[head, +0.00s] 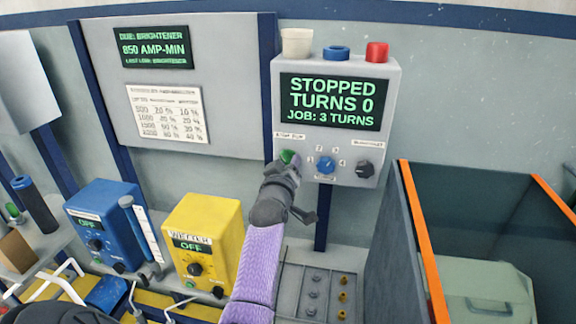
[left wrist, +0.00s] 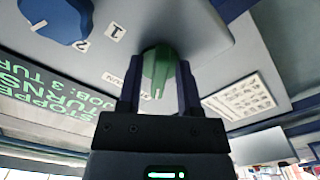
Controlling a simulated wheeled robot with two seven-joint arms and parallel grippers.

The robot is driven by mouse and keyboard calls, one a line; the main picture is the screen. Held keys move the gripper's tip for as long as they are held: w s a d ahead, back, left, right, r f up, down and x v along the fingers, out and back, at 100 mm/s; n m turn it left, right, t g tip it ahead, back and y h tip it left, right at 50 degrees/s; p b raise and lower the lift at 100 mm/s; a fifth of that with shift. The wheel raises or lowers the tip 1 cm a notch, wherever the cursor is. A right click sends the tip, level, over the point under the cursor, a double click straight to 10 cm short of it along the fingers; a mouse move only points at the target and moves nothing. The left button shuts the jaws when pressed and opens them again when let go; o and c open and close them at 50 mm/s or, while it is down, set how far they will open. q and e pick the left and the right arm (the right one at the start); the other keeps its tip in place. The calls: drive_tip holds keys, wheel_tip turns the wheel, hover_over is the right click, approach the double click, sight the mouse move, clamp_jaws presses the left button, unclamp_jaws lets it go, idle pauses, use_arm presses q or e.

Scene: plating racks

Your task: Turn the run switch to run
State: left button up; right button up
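The run switch is a green knob (head: 287,157) at the lower left of the grey control box (head: 335,150), under a small stop/run label. The box's screen (head: 330,101) reads STOPPED, TURNS 0, JOB: 3 TURNS. My left gripper (head: 285,168) is at the switch and partly covers it in the head view. In the left wrist view the green knob (left wrist: 157,68) sits between the two fingers of my left gripper (left wrist: 158,92), which close on its sides. Its exact setting is hard to read. My right gripper is not in view.
A blue numbered dial (head: 325,165) and a black knob (head: 364,169) sit right of the switch. Cups stand on the box. A yellow unit (head: 205,240) and a blue unit (head: 100,222) stand left. An orange-edged tank (head: 425,250) is at right.

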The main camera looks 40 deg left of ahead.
use_arm(q)
drive_tip(key=c, duration=0.5)
clamp_jaws()
